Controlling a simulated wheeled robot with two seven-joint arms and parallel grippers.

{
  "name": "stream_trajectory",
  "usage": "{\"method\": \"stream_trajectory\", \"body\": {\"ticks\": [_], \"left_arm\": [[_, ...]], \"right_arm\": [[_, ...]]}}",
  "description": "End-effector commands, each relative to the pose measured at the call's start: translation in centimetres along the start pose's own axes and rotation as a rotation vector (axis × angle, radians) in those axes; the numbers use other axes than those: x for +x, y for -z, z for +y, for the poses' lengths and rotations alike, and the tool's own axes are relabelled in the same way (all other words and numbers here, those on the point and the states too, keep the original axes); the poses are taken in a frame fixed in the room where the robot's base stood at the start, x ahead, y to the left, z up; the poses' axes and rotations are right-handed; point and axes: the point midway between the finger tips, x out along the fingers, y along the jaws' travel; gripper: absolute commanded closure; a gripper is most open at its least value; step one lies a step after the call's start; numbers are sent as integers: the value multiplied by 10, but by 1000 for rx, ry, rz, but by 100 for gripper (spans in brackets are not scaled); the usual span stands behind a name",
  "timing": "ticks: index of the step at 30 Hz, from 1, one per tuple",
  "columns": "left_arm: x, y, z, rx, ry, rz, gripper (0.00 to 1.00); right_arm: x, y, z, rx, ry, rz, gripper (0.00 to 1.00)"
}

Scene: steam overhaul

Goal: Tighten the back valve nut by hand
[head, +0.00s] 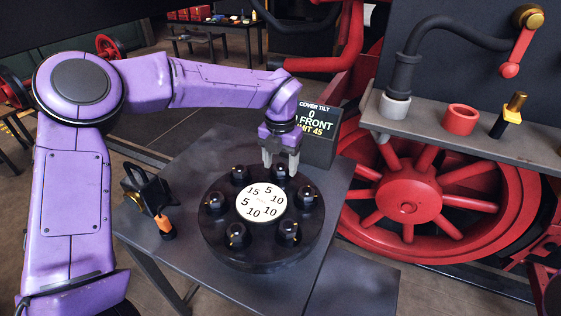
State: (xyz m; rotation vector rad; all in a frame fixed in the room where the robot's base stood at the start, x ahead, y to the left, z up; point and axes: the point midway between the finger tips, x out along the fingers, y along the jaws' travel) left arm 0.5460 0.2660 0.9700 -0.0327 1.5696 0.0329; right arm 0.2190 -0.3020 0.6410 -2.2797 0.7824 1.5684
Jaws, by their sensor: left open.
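A round black cover (217,243) lies on the grey table, with several black valve nuts around its rim. A white disc with the numbers 15, 5 and 10 (261,203) sits at its middle. My left gripper (281,163) points down at the far edge of the cover. Its fingers are apart, one on each side of the back valve nut (281,171). I cannot tell whether they touch it. Another far nut (240,174) stands to the left of the gripper. My right gripper does not show.
A sign (318,125) behind the cover reads "COVER TILT 0", with "FRONT" and a limit of 45 partly hidden. A black device with an orange-tipped tool (165,226) stands left. A shelf (455,136) and red wheel (408,200) are right. The table's front right is clear.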

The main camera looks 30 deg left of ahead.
Motion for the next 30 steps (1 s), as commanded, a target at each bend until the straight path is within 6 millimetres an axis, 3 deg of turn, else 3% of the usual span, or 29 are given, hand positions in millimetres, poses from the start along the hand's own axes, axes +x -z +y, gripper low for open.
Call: {"method": "stream_trajectory", "body": {"ticks": [5, 15, 20, 30], "left_arm": [[-22, -1, 0, -2, 1, -5, 36], [-95, -1, 0, 0, -1, -4, 36], [-106, 0, 0, 1, 0, -2, 36], [-106, 0, 0, 1, 0, -1, 36]], "right_arm": [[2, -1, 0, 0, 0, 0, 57], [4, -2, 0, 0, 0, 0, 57], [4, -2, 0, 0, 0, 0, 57], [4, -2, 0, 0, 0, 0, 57]]}}
